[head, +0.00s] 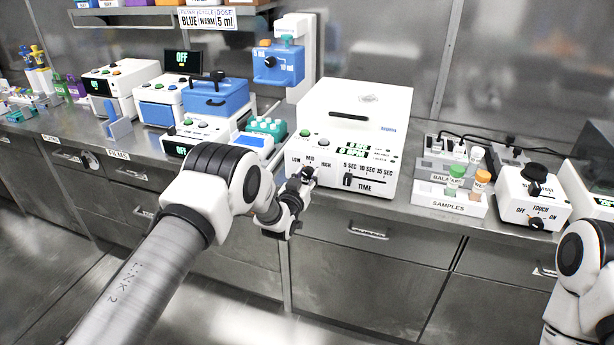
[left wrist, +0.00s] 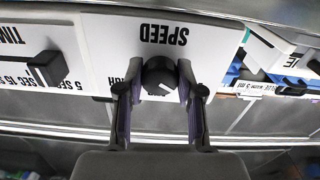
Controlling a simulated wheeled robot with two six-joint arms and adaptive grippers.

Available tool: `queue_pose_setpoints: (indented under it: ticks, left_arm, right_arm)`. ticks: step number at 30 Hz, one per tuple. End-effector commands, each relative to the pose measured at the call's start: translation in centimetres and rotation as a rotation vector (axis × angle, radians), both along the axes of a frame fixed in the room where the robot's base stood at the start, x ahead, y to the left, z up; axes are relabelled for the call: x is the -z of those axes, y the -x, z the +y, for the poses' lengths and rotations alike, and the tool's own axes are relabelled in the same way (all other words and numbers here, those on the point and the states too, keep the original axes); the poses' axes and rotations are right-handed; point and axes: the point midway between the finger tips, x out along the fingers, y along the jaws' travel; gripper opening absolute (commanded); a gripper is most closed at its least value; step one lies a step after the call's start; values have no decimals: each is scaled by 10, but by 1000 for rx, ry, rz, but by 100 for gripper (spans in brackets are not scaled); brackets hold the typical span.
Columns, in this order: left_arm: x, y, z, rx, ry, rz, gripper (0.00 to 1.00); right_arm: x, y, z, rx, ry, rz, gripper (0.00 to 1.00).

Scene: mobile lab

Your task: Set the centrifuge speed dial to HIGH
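The white centrifuge (head: 355,105) stands on the bench in the head view, its front panel facing me. Its black speed dial (left wrist: 160,76) sits above the word SPEED, which reads upside down in the left wrist view. The dial's white mark points to the lower right there, away from the partly covered HIGH label at left. My left gripper (left wrist: 160,72) has one finger on each side of the dial; I cannot tell whether they touch it. My right gripper is out of view.
The time slider (head: 348,181) is right of the dial in the head view. A samples rack (head: 447,199) and a device with a TOUCH knob (head: 533,205) stand farther right. Blue and white devices (head: 217,98) crowd the left. Drawers lie below the bench edge.

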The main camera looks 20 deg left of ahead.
Motion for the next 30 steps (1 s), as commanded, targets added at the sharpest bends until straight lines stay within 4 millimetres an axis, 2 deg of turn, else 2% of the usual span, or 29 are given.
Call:
queue_pose_setpoints:
  ticks: [14, 30]
  left_arm:
    - [2, 0, 0, 0, -88, -3, 2]
    - [3, 0, 1, 0, -537, -19, 2]
  right_arm:
    - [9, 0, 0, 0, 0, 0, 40]
    - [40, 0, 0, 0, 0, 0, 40]
